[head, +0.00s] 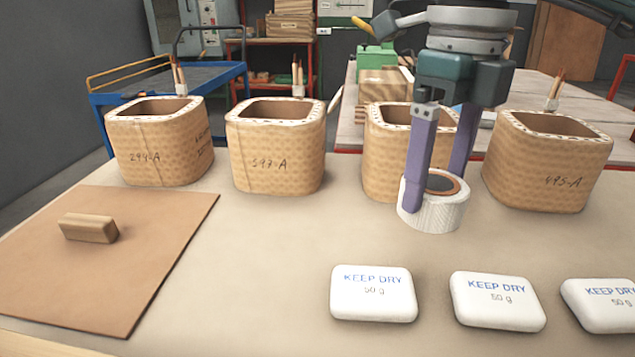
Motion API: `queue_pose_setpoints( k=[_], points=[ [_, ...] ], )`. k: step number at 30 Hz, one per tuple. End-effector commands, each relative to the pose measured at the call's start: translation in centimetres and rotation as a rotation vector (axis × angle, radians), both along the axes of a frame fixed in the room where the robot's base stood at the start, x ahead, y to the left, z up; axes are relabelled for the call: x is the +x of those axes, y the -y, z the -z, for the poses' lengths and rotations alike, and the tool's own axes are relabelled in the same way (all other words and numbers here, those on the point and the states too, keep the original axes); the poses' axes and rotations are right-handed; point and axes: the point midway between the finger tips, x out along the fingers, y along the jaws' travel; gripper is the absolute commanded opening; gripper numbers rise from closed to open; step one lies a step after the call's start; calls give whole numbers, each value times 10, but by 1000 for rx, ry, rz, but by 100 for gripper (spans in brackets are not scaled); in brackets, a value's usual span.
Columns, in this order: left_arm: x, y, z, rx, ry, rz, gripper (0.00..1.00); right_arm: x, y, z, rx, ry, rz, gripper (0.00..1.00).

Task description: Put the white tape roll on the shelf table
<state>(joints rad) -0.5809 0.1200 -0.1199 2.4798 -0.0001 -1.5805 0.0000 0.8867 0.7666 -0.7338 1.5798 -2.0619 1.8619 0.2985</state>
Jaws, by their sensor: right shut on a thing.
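The white tape roll (432,219) shows right of the middle in the head view, upright on its axis with a brown core ring on top. My right gripper (434,182) reaches down from above with two purple fingers and is shut on the roll. I cannot tell whether the roll touches the tabletop (270,235) or hangs just above it. My left gripper is out of view. A red-framed shelf unit (268,42) stands far back; I cannot tell if it is the shelf table.
White KEEP DRY packs (373,306) lie in front. A wooden block (89,228) lies on a brown board (120,275) at left. The middle is clear.

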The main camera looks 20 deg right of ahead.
Motion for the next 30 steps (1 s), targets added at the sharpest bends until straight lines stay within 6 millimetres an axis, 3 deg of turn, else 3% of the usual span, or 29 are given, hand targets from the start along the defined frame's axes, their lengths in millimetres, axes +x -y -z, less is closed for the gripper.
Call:
queue_pose_setpoints(
  k=[8,15,26,27,30],
  points=[
    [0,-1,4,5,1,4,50,0,0,26,0,0,0,26],
    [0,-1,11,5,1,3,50,0,0,60,0,-1,0,26],
    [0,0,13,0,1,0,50,0,0,65,-1,2,0,26],
    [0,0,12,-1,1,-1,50,0,0,64,-1,1,0,91],
    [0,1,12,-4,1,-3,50,0,0,63,-1,1,0,100]
  ],
)
